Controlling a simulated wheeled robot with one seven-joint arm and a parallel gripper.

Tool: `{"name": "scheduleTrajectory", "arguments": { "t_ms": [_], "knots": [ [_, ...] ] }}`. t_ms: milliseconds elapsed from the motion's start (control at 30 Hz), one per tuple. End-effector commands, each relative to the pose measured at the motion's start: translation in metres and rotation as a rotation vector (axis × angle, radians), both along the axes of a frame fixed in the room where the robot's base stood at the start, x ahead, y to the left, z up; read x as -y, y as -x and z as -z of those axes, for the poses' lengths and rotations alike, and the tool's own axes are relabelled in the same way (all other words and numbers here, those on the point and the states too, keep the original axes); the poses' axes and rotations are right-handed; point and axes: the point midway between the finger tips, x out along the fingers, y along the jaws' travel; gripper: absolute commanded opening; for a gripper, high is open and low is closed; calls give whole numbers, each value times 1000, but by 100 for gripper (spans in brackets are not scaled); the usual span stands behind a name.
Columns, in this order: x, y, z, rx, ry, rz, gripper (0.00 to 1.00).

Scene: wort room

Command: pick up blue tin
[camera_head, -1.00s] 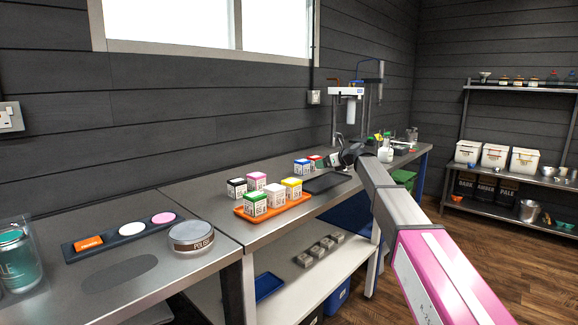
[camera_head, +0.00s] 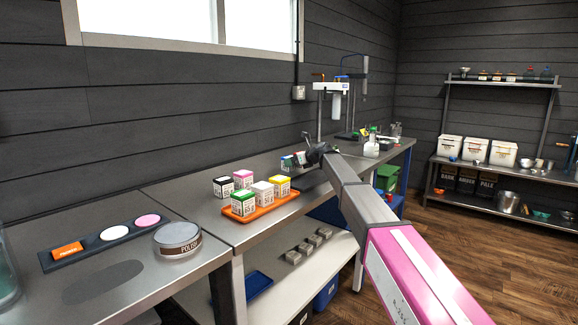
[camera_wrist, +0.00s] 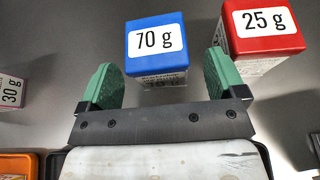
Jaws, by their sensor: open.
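The blue tin (camera_wrist: 157,50) is a small cube with a blue lid labelled 70 g. It stands on the metal bench, just ahead of my gripper in the wrist view. My gripper (camera_wrist: 161,62) is open, with green fingers; the tin appears roughly between and beyond the fingertips, and nothing is held. Whether a finger touches it cannot be told. In the head view my gripper (camera_head: 292,161) is at the tins on the far bench, and the blue tin is mostly hidden or too small there.
A red-lidded 25 g tin (camera_wrist: 262,30) stands close to the right of the blue one. An orange tray (camera_head: 266,210) with several tins is nearer. A black tin (camera_head: 223,187) and a pink tin (camera_head: 243,178) stand behind it. A round polish tin (camera_head: 178,240) sits on the near bench.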

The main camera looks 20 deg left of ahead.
Motion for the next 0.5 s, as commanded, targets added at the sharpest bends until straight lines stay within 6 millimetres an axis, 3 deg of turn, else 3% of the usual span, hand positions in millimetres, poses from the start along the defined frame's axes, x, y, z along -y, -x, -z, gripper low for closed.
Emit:
{"name": "scheduleTrajectory", "arguments": {
  "t_ms": [200,433,500],
  "knots": [
    [-25,-10,9,0,0,0,89],
    [-26,-10,10,0,0,1,89],
    [-26,-10,10,0,0,1,67]
  ]
}}
